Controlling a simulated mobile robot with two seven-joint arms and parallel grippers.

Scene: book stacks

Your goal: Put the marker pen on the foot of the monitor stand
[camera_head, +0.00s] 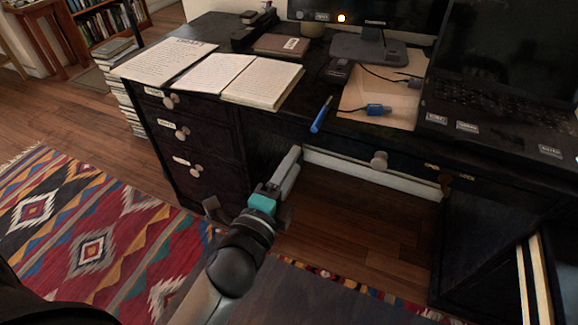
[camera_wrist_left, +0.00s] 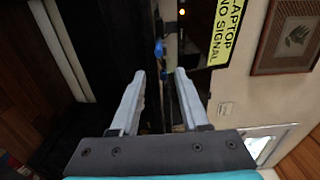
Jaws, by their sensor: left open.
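The blue marker pen (camera_head: 321,114) lies on the dark desk near its front edge. The monitor stand's grey foot (camera_head: 368,48) is at the back of the desk, beneath the monitor. My left gripper (camera_head: 294,157) is in front of the desk, below and left of the pen, and apart from it. In the left wrist view my left gripper (camera_wrist_left: 158,75) has its two fingers apart with nothing held. My right gripper does not show.
Open notebooks (camera_head: 262,82) lie left of the pen. A brown folder (camera_head: 384,98) with a blue plug (camera_head: 375,110) and cable lies right of it. A laptop (camera_head: 495,75) stands at the right. A drawer knob (camera_head: 379,160) sticks out below the desk edge.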

